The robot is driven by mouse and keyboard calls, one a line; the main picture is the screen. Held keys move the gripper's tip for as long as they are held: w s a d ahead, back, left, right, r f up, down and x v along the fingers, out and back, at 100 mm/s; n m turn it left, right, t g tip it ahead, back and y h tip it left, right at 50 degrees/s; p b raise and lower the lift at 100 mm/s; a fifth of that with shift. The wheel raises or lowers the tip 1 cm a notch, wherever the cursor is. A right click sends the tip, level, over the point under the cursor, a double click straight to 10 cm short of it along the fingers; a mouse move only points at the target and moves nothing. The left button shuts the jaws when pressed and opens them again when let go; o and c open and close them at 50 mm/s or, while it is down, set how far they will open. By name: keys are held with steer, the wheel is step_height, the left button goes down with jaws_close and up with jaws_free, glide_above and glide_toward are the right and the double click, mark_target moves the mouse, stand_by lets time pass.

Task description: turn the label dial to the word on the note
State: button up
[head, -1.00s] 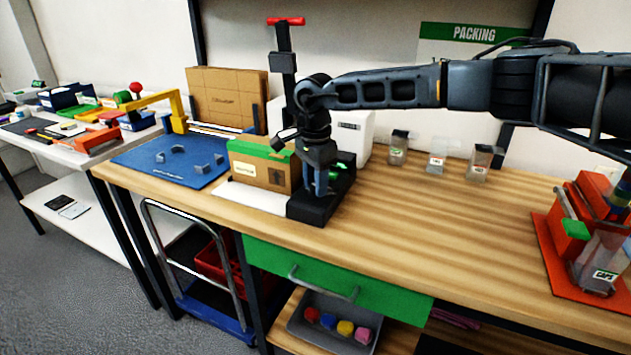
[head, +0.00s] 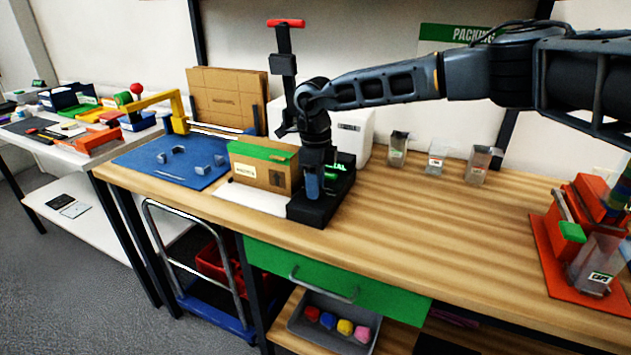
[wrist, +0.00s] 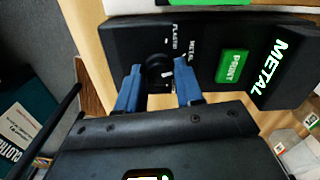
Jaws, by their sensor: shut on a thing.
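The label printer (head: 322,205) is a black unit at the table's front edge, also in the wrist view (wrist: 120,40). Its round black dial (wrist: 158,68) sits between my gripper's blue fingers (wrist: 158,88), which are shut on it. PLASTIC and METAL are printed beside the dial; any other words are hidden or unclear. The screen (wrist: 270,62) reads METAL, next to a green PRINT button (wrist: 232,68). In the head view my gripper (head: 313,188) points down at the printer and hides the dial. I cannot make out the note for certain.
A green-taped carton (head: 262,168) stands just left of the printer. Several clear bins (head: 437,157) stand at the back right. A teal surface (wrist: 25,105) with white paper starting "CLOTH" shows in the wrist view. The table's middle right is clear.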

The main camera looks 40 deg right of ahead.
steer(key=m+p, duration=0.1)
steer(key=m, duration=0.3)
steer(key=shift+m+p, duration=0.45)
steer(key=shift+m, duration=1.65)
steer(key=o, duration=1)
steer(key=shift+r+b, duration=0.5)
steer(key=shift+r, duration=3.4)
